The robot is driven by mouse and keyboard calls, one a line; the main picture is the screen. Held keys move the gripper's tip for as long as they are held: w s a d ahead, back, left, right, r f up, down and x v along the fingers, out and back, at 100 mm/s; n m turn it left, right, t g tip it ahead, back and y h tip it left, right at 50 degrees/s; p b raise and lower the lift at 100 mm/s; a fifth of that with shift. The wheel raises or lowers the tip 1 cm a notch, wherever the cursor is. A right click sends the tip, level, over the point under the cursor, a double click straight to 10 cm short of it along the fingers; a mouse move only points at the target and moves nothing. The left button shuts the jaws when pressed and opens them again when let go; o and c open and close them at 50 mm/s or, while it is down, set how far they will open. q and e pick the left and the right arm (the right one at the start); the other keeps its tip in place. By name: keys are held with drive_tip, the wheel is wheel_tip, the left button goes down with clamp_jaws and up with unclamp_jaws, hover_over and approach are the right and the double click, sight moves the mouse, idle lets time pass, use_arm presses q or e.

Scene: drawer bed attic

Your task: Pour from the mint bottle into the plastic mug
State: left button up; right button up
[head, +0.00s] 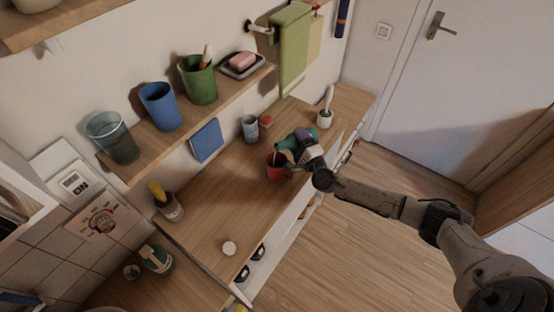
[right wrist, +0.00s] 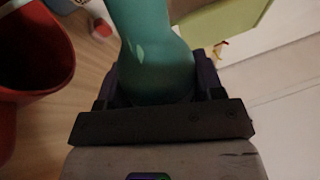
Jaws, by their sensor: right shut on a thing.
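The mint bottle (head: 285,143) is in my right gripper (head: 304,146), tilted well over with its mouth end toward the left, above the red plastic mug (head: 276,173). The mug stands upright on the wooden counter, just left of the gripper. In the right wrist view the bottle (right wrist: 155,50) rises from between the dark fingers, and the red mug (right wrist: 28,60) is at the left, cut by the frame edge. The bottle's mouth is too small to see clearly, and I cannot tell whether liquid is flowing. My left gripper is not in view.
A blue-grey cup (head: 250,129) and a small red item (head: 266,121) stand behind the mug. A round white lid (head: 229,248) lies near the front edge. The wall shelf (head: 150,160) holds several cups. The counter (head: 215,195) left of the mug is clear.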

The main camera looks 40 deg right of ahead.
idle(0.3)
idle(0.5)
drive_tip(key=shift+f+n, duration=0.1)
drive_tip(key=shift+n, duration=0.2)
idle(0.4)
drive_tip(key=shift+f, duration=0.15)
idle(0.4)
